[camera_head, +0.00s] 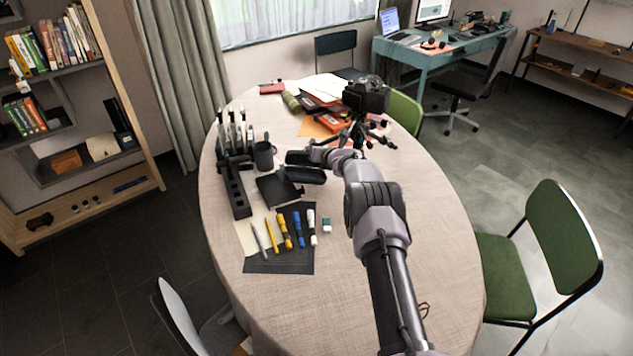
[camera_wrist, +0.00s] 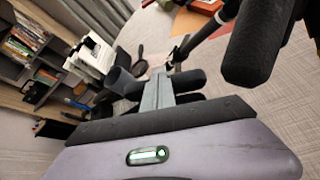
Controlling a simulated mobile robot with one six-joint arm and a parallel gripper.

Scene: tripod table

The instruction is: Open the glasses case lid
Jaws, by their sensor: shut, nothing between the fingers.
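The glasses case (camera_head: 296,157) appears as a black, rounded, elongated shape on the table, right of the dark mug. In the wrist view, its dark rounded end (camera_wrist: 192,79) shows just behind and to the right of my fingers, partly covered by them. A second dark edge lies below it there; I cannot tell how far the lid stands open. My gripper (camera_wrist: 158,80) is shut and empty, its narrow grey fingers together close beside the case. Whether they touch it cannot be told. In the head view the fingertips are hard to make out among dark parts.
A camera on a black tripod (camera_head: 366,97) stands close behind my wrist. The mug (camera_head: 264,155), a black holder (camera_head: 236,190) and a notebook (camera_head: 275,190) stand left of my gripper. Several pens lie on a dark mat (camera_head: 280,264). The table's front right is mostly clear.

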